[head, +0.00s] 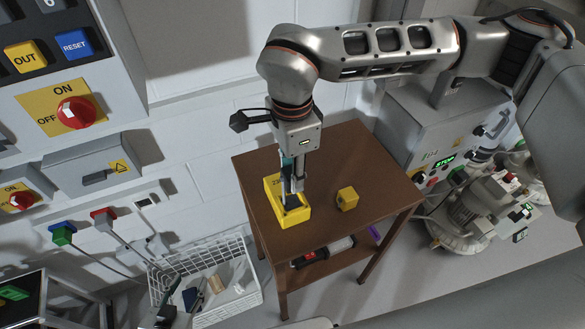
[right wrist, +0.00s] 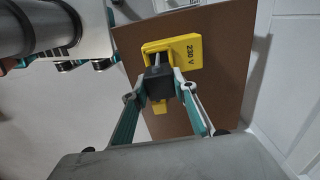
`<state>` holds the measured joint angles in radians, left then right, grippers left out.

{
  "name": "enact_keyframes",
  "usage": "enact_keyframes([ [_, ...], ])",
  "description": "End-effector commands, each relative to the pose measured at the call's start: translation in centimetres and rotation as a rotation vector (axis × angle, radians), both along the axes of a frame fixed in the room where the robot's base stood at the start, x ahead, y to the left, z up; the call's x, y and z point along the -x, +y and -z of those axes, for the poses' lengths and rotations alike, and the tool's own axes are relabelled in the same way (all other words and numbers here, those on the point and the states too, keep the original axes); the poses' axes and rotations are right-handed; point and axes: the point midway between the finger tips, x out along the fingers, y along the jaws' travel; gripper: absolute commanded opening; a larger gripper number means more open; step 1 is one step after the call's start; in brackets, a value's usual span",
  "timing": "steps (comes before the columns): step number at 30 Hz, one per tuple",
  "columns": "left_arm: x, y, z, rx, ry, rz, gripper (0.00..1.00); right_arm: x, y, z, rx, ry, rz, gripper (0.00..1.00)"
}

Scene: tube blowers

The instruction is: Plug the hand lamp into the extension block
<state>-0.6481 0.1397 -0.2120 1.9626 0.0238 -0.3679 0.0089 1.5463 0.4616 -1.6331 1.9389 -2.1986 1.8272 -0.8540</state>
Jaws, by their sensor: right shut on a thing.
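My right gripper (head: 291,183) points straight down above the table, shut on a dark plug (right wrist: 158,84). The plug is over the yellow extension block (head: 273,186), marked 230 V in the right wrist view (right wrist: 185,52). Pale pins show at the plug's far end; I cannot tell if they are in a socket, as the fingers and plug hide the contact. A red and black hand lamp with a clear tube (head: 340,246) lies on the shelf under the tabletop. Its cord cannot be traced. My left gripper is not in view.
A small yellow box (head: 347,198) stands right of the block on the brown table (head: 335,150). A white wire basket (head: 250,258) with loose items stands on the floor to the left. Wall control boxes are at left, a machine (head: 430,140) at right.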

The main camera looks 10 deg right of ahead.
Motion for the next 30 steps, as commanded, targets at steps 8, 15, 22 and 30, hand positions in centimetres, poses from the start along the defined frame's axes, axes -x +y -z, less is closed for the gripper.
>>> enact_keyframes([
  [8, 0.1, 0.0, 0.2, 0.001, 0.002, 0.0, 0.4, 0.2, 0.1, 0.2, 0.0, 0.0, -0.006, 0.01],
  [15, 0.2, 0.0, 1.1, 0.001, 0.006, 0.0, 0.4, 0.2, 0.1, 1.6, -0.001, 0.002, -0.005, 0.01],
  [22, 0.5, 0.0, 2.4, 0.002, 0.013, 0.0, 0.4, 0.2, 0.0, 3.6, -0.001, 0.002, -0.005, 0.01],
  [30, 0.7, 0.0, 3.5, 0.001, 0.021, 0.0, 0.4, 0.2, 0.0, 5.3, 0.0, 0.001, -0.004, 0.01],
])
